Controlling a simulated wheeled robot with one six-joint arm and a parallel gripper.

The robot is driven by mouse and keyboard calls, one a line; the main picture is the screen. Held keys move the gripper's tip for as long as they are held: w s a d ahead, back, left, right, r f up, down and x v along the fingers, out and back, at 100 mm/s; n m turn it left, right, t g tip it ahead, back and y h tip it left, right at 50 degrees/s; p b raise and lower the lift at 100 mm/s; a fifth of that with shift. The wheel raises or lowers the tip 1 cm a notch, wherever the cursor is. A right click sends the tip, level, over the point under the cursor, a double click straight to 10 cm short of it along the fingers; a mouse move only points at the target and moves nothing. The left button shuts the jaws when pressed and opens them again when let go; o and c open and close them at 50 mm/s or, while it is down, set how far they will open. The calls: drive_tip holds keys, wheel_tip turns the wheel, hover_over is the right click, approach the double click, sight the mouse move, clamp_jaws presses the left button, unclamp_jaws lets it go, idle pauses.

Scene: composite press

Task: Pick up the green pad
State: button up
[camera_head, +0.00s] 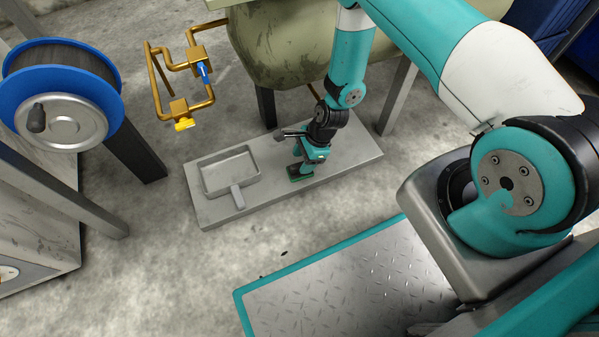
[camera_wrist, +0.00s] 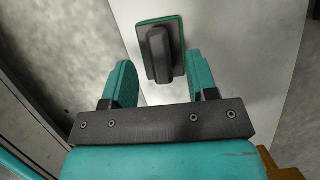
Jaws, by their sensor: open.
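The green pad (camera_wrist: 178,68) lies on the grey slab and shows in the wrist view as a dark plate with a green edge and a raised dark grey handle. In the head view the green pad (camera_head: 294,173) shows just below and left of my gripper (camera_head: 305,160). In the wrist view my gripper (camera_wrist: 160,75) is open, with one teal finger on each side of the handle's near end. The fingers do not visibly touch the handle. The height of the fingertips above the slab is hard to tell.
The grey slab (camera_head: 270,190) also bears a grey tray with a handle (camera_head: 230,172) at its left. A yellow pipe with valves (camera_head: 178,107) and a large pale tank (camera_head: 285,45) stand behind. A blue reel (camera_head: 60,85) is at the left.

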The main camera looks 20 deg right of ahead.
sight(300, 164)
drive_tip(key=b+x, duration=0.1)
drive_tip(key=x, duration=0.2)
drive_tip(key=shift+r, duration=0.15)
drive_tip(key=shift+c, duration=0.4)
clamp_jaws()
wheel_tip(300, 164, up, 20)
drive_tip(key=p, duration=1)
drive_tip(key=shift+p, duration=0.4)
